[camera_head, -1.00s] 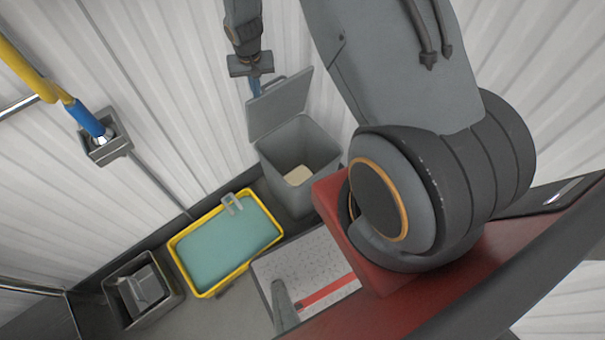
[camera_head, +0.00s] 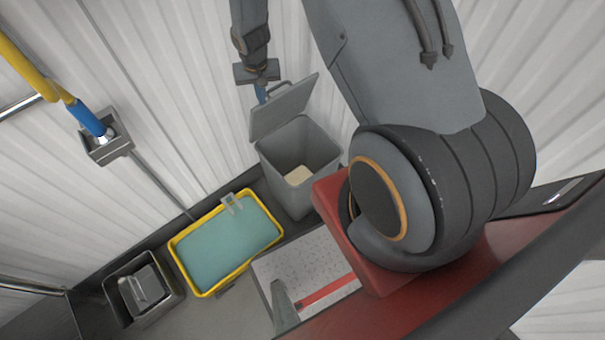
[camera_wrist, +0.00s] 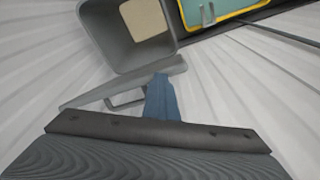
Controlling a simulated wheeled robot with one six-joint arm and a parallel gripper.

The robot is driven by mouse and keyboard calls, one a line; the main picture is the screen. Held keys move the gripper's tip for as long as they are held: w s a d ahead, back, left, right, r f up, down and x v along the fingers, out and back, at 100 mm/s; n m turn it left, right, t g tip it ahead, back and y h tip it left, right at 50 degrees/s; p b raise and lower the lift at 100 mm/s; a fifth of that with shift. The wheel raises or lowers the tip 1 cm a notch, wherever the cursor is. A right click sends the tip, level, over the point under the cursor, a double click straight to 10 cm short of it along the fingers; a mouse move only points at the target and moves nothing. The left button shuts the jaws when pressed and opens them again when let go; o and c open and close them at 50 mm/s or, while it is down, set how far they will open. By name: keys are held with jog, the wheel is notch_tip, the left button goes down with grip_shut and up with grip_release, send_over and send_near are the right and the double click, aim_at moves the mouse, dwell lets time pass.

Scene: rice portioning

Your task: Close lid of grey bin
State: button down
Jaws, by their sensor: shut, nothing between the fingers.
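The grey bin (camera_head: 299,158) stands open against the white wall, with a light-coloured patch at its bottom. Its grey lid (camera_head: 284,108) is hinged up at the back and tilts partway over the bin, with a handle along its upper edge. My gripper (camera_head: 261,94) is shut and empty, with its blue fingertips behind the lid's upper edge. In the wrist view, the blue fingers (camera_wrist: 161,98) reach to the lid (camera_wrist: 125,85) beside its handle, and the bin (camera_wrist: 125,38) opens beyond. I cannot tell whether the fingers touch the lid.
A yellow tub (camera_head: 176,243) with teal contents stands left of the bin. A dark grey container (camera_head: 112,303) is further left. A wall holder (camera_head: 107,149) carries a blue and yellow handle. A red surface (camera_head: 395,300) lies at the right front.

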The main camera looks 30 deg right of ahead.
jog(key=shift+s+f, duration=0.3)
jog(key=shift+f, duration=0.1)
jog(key=shift+w+r+p, duration=0.3)
jog(key=shift+r+p, duration=0.4)
jog(key=shift+p, duration=0.05)
notch_tip(320, 180, up, 6)
jog(key=p, duration=0.3)
jog(key=shift+r+p, duration=0.2)
jog(key=shift+p, duration=0.1)
dwell(0.6)
